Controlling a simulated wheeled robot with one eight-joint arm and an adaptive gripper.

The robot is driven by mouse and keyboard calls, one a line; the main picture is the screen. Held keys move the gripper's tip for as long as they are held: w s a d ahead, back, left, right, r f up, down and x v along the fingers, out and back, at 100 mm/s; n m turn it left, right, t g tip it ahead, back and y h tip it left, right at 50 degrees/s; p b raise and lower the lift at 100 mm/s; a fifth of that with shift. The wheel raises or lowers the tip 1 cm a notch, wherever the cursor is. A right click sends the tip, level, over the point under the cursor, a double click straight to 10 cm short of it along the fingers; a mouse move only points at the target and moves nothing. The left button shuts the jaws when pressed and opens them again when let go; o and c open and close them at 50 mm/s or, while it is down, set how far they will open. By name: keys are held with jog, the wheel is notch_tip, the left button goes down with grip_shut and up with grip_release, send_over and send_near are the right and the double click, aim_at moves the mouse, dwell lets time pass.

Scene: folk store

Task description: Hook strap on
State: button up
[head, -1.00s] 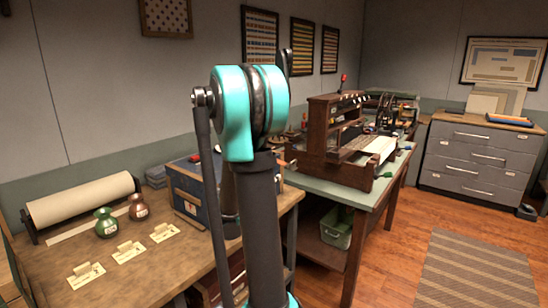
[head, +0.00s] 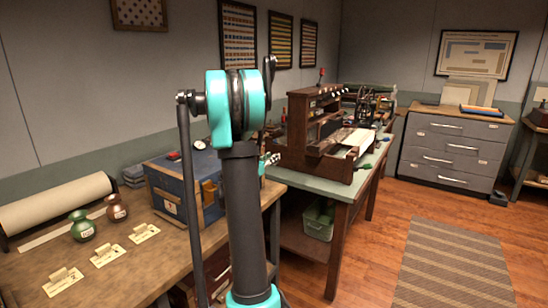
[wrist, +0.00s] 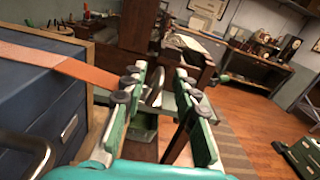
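A flat orange-brown strap (wrist: 65,68) crosses the upper left of the wrist view, running over a dark blue box (wrist: 40,92). Its right end meets the left finger in the picture; I cannot tell whether it touches the finger or passes behind it. My gripper (wrist: 160,88) is open, with a wide gap between its green fingers and nothing clearly held. In the head view the blue box (head: 163,189) stands on the wooden bench, and my arm hides most of my gripper. I cannot make out a hook.
A green-topped table (head: 345,188) with a wooden loom-like frame (head: 300,130) stands beyond. Floor (head: 375,235) is open at right.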

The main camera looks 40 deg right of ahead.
jog(key=shift+x, duration=1.25)
jog(key=shift+c, duration=0.5)
grip_shut()
